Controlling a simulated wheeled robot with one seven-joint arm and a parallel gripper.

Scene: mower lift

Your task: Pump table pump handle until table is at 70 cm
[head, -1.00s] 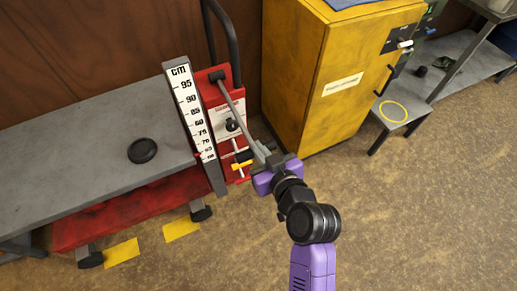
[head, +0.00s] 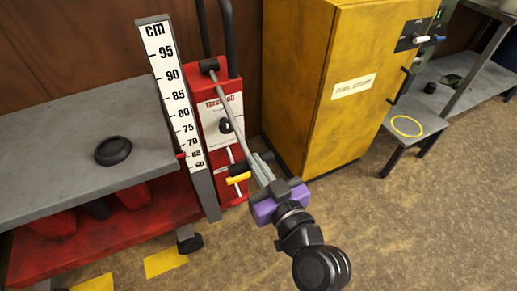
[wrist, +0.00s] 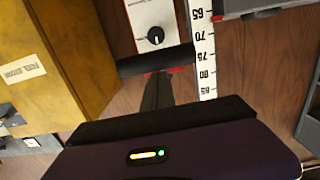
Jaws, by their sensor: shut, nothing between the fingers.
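The pump handle (head: 230,115) is a long grey lever on the red pump unit (head: 231,78). It slopes down from the pump's top toward me. My gripper (head: 275,187), with a purple body, is shut at the handle's lower end; no gap shows between its fingers. Whether it touches the handle is unclear. The grey lift table (head: 60,140) stands at left on a red base. A white cm scale (head: 173,90) stands beside it, and a red pointer (head: 181,156) sits near 65. The wrist view shows the scale (wrist: 203,50) and the pointer near 65 too.
A black round object (head: 113,151) lies on the table. A yellow fuel cabinet (head: 310,90) stands right of the pump. A small grey stand (head: 385,138) with a yellow ring is farther right. A yellow T-shaped lever (head: 238,178) juts from the pump's lower part. Floor at right is open.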

